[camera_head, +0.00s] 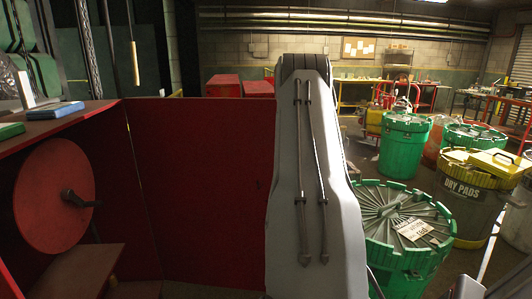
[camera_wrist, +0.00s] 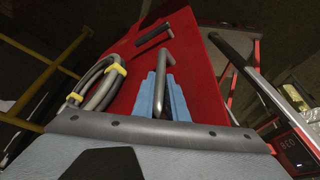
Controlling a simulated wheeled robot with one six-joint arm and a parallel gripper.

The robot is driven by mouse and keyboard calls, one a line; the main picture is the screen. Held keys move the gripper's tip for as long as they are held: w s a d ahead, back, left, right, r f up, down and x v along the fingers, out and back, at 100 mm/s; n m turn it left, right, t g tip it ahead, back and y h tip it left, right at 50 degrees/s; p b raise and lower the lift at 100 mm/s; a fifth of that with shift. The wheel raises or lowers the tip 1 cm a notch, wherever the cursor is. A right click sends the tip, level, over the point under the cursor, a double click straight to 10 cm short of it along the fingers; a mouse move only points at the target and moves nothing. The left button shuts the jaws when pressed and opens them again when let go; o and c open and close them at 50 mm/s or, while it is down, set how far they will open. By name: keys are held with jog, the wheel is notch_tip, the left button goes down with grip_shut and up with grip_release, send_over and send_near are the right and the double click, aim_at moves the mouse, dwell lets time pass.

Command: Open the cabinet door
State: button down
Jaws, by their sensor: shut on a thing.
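The red cabinet (camera_head: 60,125) stands at the left in the head view, its inside showing. Its red door (camera_head: 205,190) stands swung out beside the opening, reaching to behind my arm. In the wrist view the door (camera_wrist: 195,70) fills the middle. My gripper (camera_wrist: 162,78) has blue fingers on either side of a dark bent handle (camera_wrist: 160,90) and is shut on it. A second dark bar (camera_wrist: 155,36) sits farther along the red face. In the head view my gripper and the handle are hidden.
Inside the cabinet are a red disc (camera_head: 53,195) with a black crank and a shelf (camera_head: 75,272). Blue and green items (camera_head: 55,110) lie on top. Green drums (camera_head: 404,145) and a yellow-lidded drum (camera_head: 470,200) crowd the right. A looped cable (camera_wrist: 97,85) shows beside the door.

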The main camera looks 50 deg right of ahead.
jog(key=shift+w, duration=0.15)
jog(key=c, duration=1.8)
grip_release()
jog(key=shift+a, duration=0.1)
jog(key=shift+o, duration=0.2)
jog(key=b+v, duration=0.1)
jog(key=v, duration=0.7)
jog(key=shift+f, duration=0.1)
